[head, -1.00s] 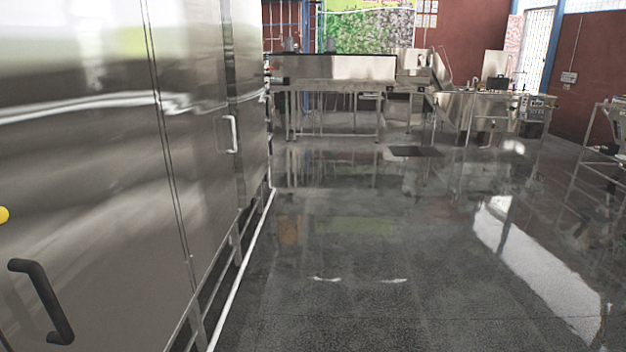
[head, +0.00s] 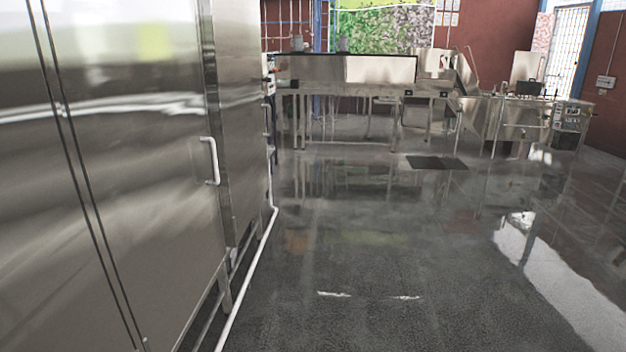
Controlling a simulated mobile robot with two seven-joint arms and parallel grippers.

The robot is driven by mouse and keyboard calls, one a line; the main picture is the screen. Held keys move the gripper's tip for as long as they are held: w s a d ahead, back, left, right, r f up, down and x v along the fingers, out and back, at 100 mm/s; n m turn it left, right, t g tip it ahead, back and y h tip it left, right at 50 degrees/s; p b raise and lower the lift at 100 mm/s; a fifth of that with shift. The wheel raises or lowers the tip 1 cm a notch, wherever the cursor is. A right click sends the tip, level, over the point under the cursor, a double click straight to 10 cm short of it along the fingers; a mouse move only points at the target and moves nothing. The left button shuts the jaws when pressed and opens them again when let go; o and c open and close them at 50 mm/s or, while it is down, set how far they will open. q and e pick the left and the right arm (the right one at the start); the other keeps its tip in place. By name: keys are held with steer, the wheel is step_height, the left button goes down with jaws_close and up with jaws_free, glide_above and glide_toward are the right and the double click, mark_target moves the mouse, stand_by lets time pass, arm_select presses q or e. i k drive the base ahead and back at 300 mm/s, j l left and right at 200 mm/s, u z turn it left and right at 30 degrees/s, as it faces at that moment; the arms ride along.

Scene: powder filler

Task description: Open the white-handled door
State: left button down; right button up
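The white handle (head: 212,161) is a small upright bar on a steel cabinet door (head: 150,190) at the left of the head view. It sits near the door's right edge, beside a vertical seam. The door looks shut, flush with the cabinet front. Neither of my grippers shows in the view, so nothing touches the handle.
A white pipe (head: 250,262) runs along the floor beside the cabinet's legs. Steel machines (head: 350,70) stand at the back, and a dark mat or grate (head: 436,163) lies before them. The glossy floor (head: 370,260) right of the cabinet is clear.

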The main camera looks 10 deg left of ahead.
mark_target(128, 72)
steer(key=i+u, duration=0.1)
steer(key=i, duration=0.75)
steer(key=i+l+u, duration=0.1)
steer(key=i, duration=0.75)
